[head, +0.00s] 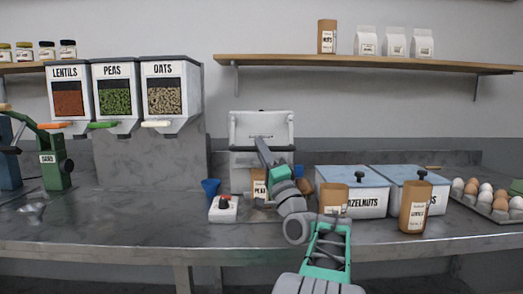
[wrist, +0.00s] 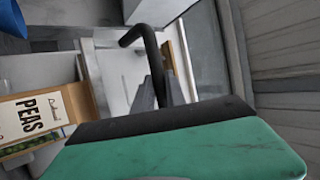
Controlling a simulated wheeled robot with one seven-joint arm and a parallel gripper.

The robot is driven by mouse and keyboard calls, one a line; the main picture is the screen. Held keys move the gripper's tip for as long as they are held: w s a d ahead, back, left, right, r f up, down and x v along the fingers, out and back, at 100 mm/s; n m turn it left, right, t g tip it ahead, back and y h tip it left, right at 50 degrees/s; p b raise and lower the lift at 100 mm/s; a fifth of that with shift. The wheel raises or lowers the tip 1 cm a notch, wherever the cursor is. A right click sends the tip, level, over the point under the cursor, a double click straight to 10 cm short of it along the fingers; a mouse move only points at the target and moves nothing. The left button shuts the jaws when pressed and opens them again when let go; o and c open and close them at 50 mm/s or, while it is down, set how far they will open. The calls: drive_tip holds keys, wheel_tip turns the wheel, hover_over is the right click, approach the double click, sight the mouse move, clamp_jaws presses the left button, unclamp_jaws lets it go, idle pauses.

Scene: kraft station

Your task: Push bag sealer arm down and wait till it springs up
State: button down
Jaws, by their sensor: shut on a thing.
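The bag sealer (head: 240,165) is a pale grey machine at the back middle of the counter. Its wide upper part (head: 262,122) stands raised and tilted in the head view. A black bent bar, the sealer arm's handle (wrist: 152,48), shows in the wrist view. My gripper (head: 263,150) reaches to the sealer's front; its dark fingertips show beside the bar in the wrist view (wrist: 155,97) and are shut on it. The grip is partly hidden behind my gripper's green body. A brown PEAS bag (head: 259,190) stands at the sealer's front, also in the wrist view (wrist: 35,115).
A white box with a red button (head: 223,209) and a blue cup (head: 211,187) are left of the sealer. Blue-lidded bins (head: 352,177), brown bags (head: 414,207) and an egg tray (head: 488,209) are right. The counter's front left is mostly clear.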

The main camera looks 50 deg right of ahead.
drive_tip(key=shift+w+f, duration=0.1)
drive_tip(key=shift+f, duration=0.05)
drive_tip(key=c, duration=1.4)
unclamp_jaws()
drive_tip(key=shift+o, duration=0.2)
drive_tip(key=shift+f, duration=0.1)
drive_tip(key=b+v, duration=0.1)
drive_tip(key=v, duration=0.6)
drive_tip(key=shift+s, duration=0.3)
drive_tip(key=shift+a+f, duration=0.1)
